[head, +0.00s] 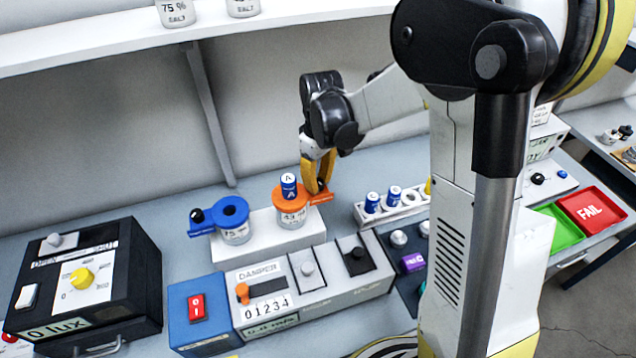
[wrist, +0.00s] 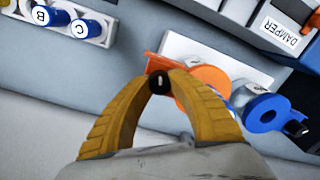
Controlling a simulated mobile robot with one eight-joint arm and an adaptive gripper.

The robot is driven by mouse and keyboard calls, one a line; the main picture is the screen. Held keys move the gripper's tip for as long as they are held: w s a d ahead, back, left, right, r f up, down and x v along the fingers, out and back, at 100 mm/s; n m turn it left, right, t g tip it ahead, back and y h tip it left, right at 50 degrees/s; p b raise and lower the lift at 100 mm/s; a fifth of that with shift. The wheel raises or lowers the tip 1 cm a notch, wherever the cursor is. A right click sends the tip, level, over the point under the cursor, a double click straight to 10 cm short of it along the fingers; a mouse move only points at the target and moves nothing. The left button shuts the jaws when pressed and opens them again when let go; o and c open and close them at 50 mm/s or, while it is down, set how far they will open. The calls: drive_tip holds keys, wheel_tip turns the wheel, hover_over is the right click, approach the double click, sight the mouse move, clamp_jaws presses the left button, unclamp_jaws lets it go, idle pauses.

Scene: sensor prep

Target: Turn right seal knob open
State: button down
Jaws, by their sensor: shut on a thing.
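The right seal is an orange lid (head: 292,197) on a jar marked 43 (head: 292,219), standing on a white block. A blue cylinder marked A (head: 289,186) stands upright in the orange lid. My gripper (head: 319,190) is at the right side of this lid. In the wrist view, my gripper (wrist: 160,80) has its yellow fingers closed around the small black knob (wrist: 159,82) on the orange lid's arm (wrist: 165,66). The fingers hide part of the knob and of the lid (wrist: 207,82). The left seal is a blue lid (head: 232,211) with a black knob (head: 197,215).
A white rack (head: 400,212) with blue cylinders stands right of the block. The damper panel (head: 275,297) lies in front, with a black lux box (head: 85,285) at left. Green and red trays (head: 592,209) are far right. A shelf (head: 110,45) runs above.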

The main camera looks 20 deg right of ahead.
sight(320, 181)
drive_tip(key=m+b, duration=0.1)
drive_tip(key=m, duration=0.5)
drive_tip(key=shift+m, duration=0.3)
drive_tip(key=m+b, duration=0.1)
drive_tip(key=m, duration=0.5)
drive_tip(key=shift+m, duration=0.4)
drive_tip(key=c, duration=1.2)
unclamp_jaws()
drive_tip(key=shift+d, duration=0.1)
drive_tip(key=shift+o, duration=0.2)
drive_tip(key=shift+r, duration=0.1)
wheel_tip(320, 181, up, 12)
drive_tip(key=shift+s+d, duration=0.15)
